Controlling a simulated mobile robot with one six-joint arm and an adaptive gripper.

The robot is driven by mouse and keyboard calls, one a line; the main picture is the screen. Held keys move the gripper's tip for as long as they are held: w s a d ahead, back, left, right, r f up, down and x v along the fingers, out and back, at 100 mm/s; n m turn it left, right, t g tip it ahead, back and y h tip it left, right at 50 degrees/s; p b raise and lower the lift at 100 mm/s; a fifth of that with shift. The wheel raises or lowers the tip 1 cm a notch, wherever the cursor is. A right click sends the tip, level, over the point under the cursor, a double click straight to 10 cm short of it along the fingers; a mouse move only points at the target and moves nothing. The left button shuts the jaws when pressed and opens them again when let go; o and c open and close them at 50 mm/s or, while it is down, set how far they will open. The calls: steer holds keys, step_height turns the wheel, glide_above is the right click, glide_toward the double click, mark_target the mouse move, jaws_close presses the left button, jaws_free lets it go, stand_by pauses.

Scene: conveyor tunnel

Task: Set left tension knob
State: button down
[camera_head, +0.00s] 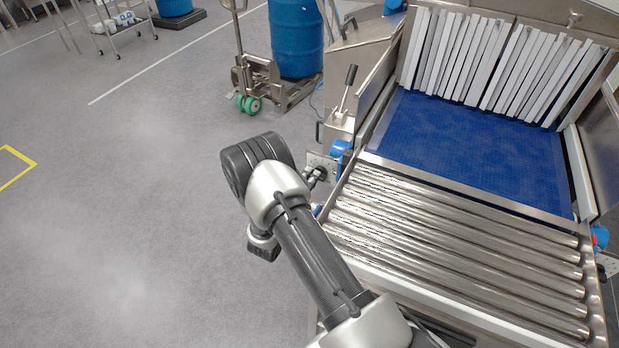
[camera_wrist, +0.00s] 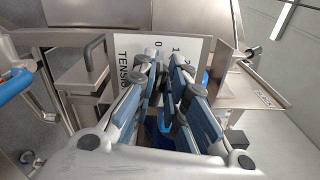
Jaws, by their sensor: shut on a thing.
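The white tension scale plate (camera_wrist: 128,45) faces the wrist camera, with "TENSION" and the marks 0, 1 and 2 visible. In the head view the plate (camera_head: 318,158) is at the left side of the conveyor. My gripper (camera_wrist: 166,70) is in front of this plate with its fingers close together, shut on the left tension knob. The knob is mostly hidden by the fingers, so its pointer and setting cannot be read. In the head view my gripper (camera_head: 313,180) is small and partly covered by my wrist.
The steel rollers (camera_head: 450,245) and blue belt (camera_head: 470,150) lie to the right of my arm. White strip curtains (camera_head: 500,60) hang at the tunnel mouth. A lever (camera_head: 347,88) stands behind the plate. A pallet truck (camera_head: 270,85) with a blue drum (camera_head: 296,38) stands behind. Floor at left is clear.

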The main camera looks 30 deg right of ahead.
steer(key=shift+f+n, duration=0.2)
steer(key=shift+n, duration=0.8)
steer(key=c, duration=1.6)
jaws_free()
steer(key=shift+a, duration=0.1)
steer(key=v, duration=1.2)
